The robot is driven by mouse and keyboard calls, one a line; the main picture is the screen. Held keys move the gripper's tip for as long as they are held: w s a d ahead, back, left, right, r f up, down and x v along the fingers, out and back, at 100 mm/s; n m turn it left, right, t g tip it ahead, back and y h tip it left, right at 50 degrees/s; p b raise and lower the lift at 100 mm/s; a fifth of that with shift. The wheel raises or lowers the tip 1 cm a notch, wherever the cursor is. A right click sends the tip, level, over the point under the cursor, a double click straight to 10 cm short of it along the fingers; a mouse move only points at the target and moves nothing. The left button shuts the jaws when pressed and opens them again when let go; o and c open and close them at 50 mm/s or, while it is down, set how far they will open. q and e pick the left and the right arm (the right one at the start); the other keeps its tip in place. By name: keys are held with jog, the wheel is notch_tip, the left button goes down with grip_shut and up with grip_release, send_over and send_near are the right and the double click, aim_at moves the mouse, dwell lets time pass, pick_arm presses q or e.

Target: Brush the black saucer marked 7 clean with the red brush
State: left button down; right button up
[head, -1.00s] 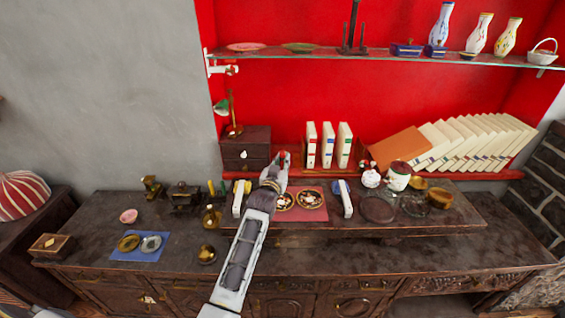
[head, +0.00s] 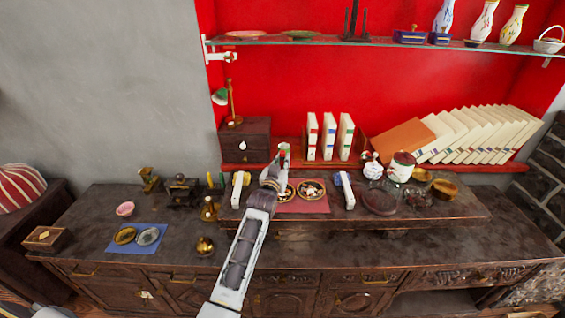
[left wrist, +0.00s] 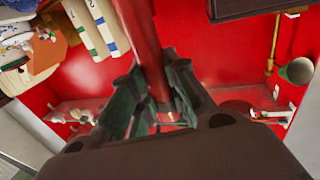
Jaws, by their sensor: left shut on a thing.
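My left gripper (head: 282,160) is above the back of the desk platform, shut on the red brush. The brush's red handle (left wrist: 143,45) stands between the green-grey fingers in the left wrist view. In the head view only a small red bit of the brush shows, and its bristles cannot be made out. Two black saucers with pale, gold-edged markings lie on a red mat (head: 308,207). The right saucer (head: 311,190) is in full view; the left saucer (head: 290,192) is partly hidden by my left wrist. I cannot read a 7 on either. My right gripper is out of view.
Upright books (head: 328,137) stand behind, and a small drawer box (head: 245,140) is behind left. Bowls and dishes (head: 380,200) crowd the right. The desk front is mostly clear.

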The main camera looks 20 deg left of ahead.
pick_arm(q)
jog(key=shift+f, duration=0.15)
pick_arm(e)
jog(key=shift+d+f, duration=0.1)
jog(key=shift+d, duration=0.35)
pick_arm(q)
jog(key=shift+f, duration=0.15)
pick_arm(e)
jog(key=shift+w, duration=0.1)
pick_arm(q)
jog(key=shift+f, duration=0.35)
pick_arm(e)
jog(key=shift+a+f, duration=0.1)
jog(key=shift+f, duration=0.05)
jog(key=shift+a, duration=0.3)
pick_arm(q)
jog(key=shift+f+b, duration=0.35)
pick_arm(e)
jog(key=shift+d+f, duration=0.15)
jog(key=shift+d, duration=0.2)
pick_arm(q)
jog(key=shift+f+b, duration=0.35)
jog(key=shift+f, duration=0.3)
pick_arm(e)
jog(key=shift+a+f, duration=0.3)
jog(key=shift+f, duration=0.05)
pick_arm(q)
jog(key=shift+w, duration=0.1)
